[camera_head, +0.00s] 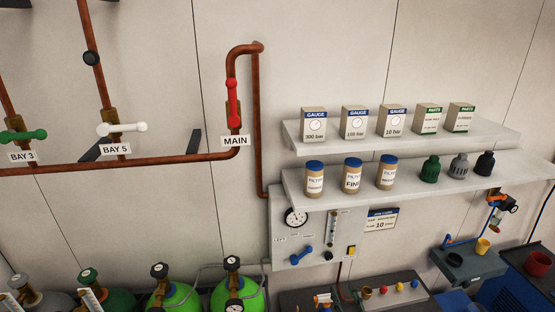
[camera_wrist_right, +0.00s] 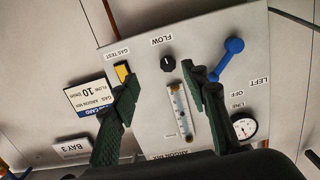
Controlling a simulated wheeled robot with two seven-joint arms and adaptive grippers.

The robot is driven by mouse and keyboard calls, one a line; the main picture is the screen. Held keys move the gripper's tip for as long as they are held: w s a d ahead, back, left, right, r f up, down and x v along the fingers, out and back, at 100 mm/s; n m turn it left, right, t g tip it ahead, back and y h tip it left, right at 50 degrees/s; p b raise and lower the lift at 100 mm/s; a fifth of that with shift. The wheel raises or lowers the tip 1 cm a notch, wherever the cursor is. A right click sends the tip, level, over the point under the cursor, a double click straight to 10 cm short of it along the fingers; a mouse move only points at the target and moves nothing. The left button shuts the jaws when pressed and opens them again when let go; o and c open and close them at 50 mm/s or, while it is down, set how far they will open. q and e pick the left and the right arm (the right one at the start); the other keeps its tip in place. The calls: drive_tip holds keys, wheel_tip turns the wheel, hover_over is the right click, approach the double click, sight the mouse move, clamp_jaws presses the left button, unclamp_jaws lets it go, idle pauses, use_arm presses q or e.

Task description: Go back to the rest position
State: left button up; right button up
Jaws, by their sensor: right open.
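My right gripper (camera_wrist_right: 164,80) shows in the right wrist view, with two dark green fingers spread apart and nothing between them. Behind the fingers is the pale gas panel (camera_wrist_right: 145,50), seen upside down, with a blue lever (camera_wrist_right: 229,58), a black flow knob (camera_wrist_right: 168,63), a yellow switch (camera_wrist_right: 122,72), a flow tube (camera_wrist_right: 180,110) and a round gauge (camera_wrist_right: 244,128). The fingers cover parts of the panel; I cannot tell how far off it is. The head view shows the same panel (camera_head: 281,262), but I make out neither gripper there. My left gripper is in neither view.
Two wall shelves (camera_head: 440,182) hold boxes, filter jars and dark fittings. Copper pipes with a red valve handle (camera_head: 232,103), a white one (camera_head: 122,128) and a green one (camera_head: 24,135) run along the wall. Gas cylinders (camera_head: 180,297) stand at lower left. A bench (camera_head: 300,298) is below the panel.

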drive_tip(key=s+d+f+g+h, duration=0.1)
drive_tip(key=s+d+f+g, duration=0.3)
drive_tip(key=s, duration=0.5)
drive_tip(key=s+d+f+g+h, duration=0.1)
drive_tip(key=s+f+g, duration=0.2)
drive_tip(key=s+f, duration=0.5)
drive_tip(key=s+d+g, duration=0.2)
drive_tip(key=s+g, duration=0.4)
drive_tip(key=s, duration=1.7)
wheel_tip(320, 180, down, 39)
drive_tip(key=a+g+b, duration=0.1)
drive_tip(key=b, duration=0.9)
use_arm(q)
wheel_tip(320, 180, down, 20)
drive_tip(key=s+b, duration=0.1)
drive_tip(key=b, duration=0.9)
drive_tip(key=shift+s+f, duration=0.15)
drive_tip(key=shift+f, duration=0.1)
use_arm(e)
drive_tip(key=s+f+g, duration=0.1)
drive_tip(key=s+f, duration=0.9)
drive_tip(key=f, duration=0.5)
drive_tip(key=s+f+g, duration=0.1)
drive_tip(key=s+f, duration=0.9)
drive_tip(key=f, duration=0.5)
drive_tip(key=shift+s+a+f+n+y, duration=0.15)
drive_tip(key=shift+s+n+y, duration=0.15)
drive_tip(key=shift+n, duration=0.1)
